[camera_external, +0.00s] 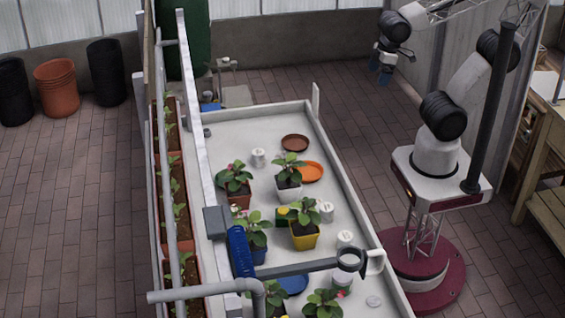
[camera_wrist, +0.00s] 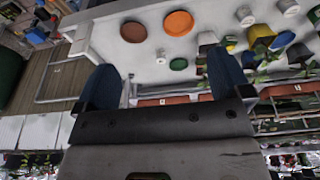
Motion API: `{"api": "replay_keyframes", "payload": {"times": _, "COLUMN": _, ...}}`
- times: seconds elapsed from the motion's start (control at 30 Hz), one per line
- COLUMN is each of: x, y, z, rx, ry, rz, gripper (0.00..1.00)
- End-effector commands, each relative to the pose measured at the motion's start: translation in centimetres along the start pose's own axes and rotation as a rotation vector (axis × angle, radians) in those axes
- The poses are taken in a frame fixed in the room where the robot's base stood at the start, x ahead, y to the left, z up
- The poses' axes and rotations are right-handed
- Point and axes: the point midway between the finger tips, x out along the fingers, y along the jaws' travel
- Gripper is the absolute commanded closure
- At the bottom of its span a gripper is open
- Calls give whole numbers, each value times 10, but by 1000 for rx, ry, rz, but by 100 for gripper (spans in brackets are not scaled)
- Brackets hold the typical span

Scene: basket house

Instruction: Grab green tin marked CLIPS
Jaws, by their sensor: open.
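A small green tin-like object (camera_external: 282,217) stands on the white bench in the external view, just left of the yellow pot and partly covered by leaves. Its lettering is too small to read, so I cannot confirm the word CLIPS. In the wrist view a green patch (camera_wrist: 281,40) shows among the pots at the right; I cannot tell whether it is the same object. My gripper (camera_external: 384,74) is raised over the floor beyond the bench's far right corner, well away from the green object. Its blue fingers (camera_wrist: 165,80) are apart with nothing between them.
The bench (camera_external: 228,131) holds several potted plants, including one in a yellow pot (camera_external: 304,239). White cups (camera_external: 325,211), a brown saucer (camera_external: 295,142) and an orange saucer (camera_external: 314,172) stand among them. A grey pipe (camera_external: 300,268) crosses the near end. The bench's far end is mostly clear.

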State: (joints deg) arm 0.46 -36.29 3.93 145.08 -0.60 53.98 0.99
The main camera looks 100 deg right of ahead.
Motion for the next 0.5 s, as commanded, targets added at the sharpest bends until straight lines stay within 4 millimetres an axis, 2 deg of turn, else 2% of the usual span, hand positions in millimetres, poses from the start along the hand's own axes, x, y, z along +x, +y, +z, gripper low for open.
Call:
{"api": "replay_keyframes", "payload": {"times": 0.27, "x": 2, "y": -6, "z": -4, "rx": 12, "ry": -9, "rz": -20, "gripper": 4}}
{"api": "replay_keyframes", "payload": {"times": 0.5, "x": 13, "y": -35, "z": -25, "rx": 85, "ry": -57, "rz": -123, "gripper": 4}}
